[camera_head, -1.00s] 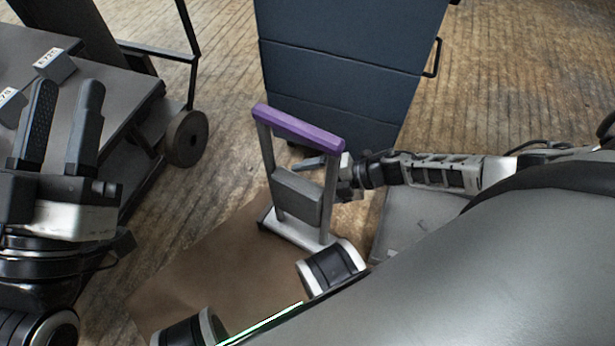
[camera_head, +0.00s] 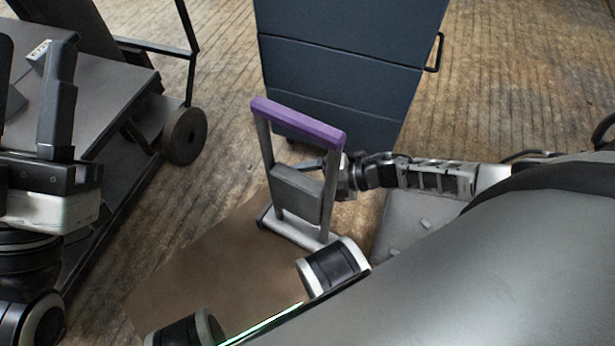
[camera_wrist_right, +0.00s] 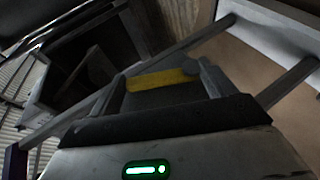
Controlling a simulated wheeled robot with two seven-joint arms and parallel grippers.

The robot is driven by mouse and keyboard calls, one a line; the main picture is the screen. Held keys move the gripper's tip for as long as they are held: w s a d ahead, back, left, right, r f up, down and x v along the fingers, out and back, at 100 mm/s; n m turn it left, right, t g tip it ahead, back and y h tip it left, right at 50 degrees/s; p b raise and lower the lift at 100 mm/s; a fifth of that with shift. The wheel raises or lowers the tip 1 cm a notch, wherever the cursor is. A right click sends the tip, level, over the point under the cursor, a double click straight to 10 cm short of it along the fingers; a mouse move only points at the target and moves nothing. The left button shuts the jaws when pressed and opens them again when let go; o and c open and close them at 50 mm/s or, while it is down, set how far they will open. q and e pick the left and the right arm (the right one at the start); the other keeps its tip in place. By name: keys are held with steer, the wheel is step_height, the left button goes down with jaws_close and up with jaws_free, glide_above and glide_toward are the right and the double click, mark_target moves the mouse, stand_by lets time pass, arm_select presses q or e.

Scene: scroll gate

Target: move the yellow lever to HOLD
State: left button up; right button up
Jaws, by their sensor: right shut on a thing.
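A yellow piece (camera_wrist_right: 160,80), taken to be the lever, lies between the fingers of my right gripper (camera_wrist_right: 163,83) in the right wrist view. The gripper is shut on it. In the head view my right gripper (camera_head: 333,168) is behind the right post of an upright gate frame (camera_head: 298,122) with a purple top bar and a grey panel (camera_head: 297,194). The yellow piece is hidden there. No HOLD marking is readable. My left gripper (camera_head: 33,95) is at the left edge, fingers apart and empty, over the dark cart and well away from the gate.
A dark cart (camera_head: 105,95) with wheels and a small labelled block (camera_head: 38,55) stands at the left. A blue cabinet (camera_head: 345,65) stands behind the gate. A brown mat (camera_head: 215,265) lies in front of the gate.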

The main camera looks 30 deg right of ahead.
steer(key=shift+s+d+f+n+t+y, duration=0.1)
steer(key=shift+s+d+n+t+y, duration=0.2)
steer(key=shift+t+y, duration=0.45)
steer(key=shift+s+d+f+n+t+y, duration=0.1)
steer(key=shift+s+n+t+y, duration=0.3)
steer(key=shift+t+y, duration=0.35)
steer(key=o, duration=1.3)
steer(key=shift+d, duration=0.1)
steer(key=v, duration=1.5)
steer(key=shift+s+d, duration=0.2)
steer(key=shift+d, duration=0.15)
